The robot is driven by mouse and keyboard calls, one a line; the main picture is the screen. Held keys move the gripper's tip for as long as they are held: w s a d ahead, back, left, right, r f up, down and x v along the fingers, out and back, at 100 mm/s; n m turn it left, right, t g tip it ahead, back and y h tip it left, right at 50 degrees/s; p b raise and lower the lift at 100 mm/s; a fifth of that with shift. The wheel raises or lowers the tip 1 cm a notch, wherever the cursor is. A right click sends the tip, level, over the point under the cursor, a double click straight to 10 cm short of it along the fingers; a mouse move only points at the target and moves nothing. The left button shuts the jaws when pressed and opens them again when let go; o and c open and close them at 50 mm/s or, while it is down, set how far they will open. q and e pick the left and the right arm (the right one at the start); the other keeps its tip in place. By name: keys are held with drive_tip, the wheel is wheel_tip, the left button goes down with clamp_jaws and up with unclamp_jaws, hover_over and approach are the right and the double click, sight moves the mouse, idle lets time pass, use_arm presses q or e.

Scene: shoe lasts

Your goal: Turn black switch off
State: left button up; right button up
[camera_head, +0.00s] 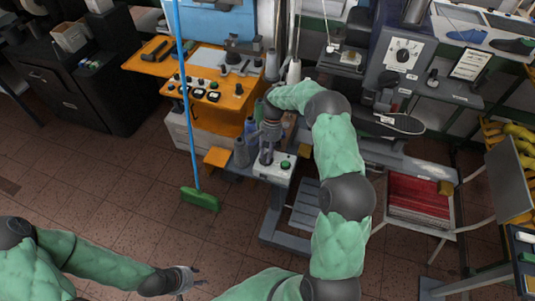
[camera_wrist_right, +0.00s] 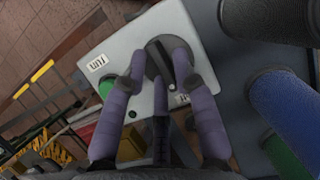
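The black switch (camera_wrist_right: 157,58) is a dark round knob with a raised bar on a light grey control box (camera_wrist_right: 122,50). In the head view the box (camera_head: 279,176) stands at the centre, and my right gripper (camera_head: 267,155) covers the knob. In the right wrist view the purple-wrapped fingers of this gripper (camera_wrist_right: 158,66) stand apart on either side of the knob's bar. Whether they touch it is unclear. A green button (camera_wrist_right: 106,88) is on the same box beside the knob. My left gripper (camera_head: 194,277) is empty and open, low over the floor at bottom left.
A blue bottle (camera_wrist_right: 292,108) and dark spools (camera_wrist_right: 265,20) stand close beside the box. An orange bench (camera_head: 215,85) with a knob panel lies behind. A green broom (camera_head: 200,199) stands left of the box. A red-seated chair (camera_head: 418,200) is at right. Floor at left is clear.

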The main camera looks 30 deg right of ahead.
drive_tip(key=v, duration=1.2)
use_arm(q)
drive_tip(key=shift+s, duration=0.15)
use_arm(e)
drive_tip(key=shift+f, duration=0.1)
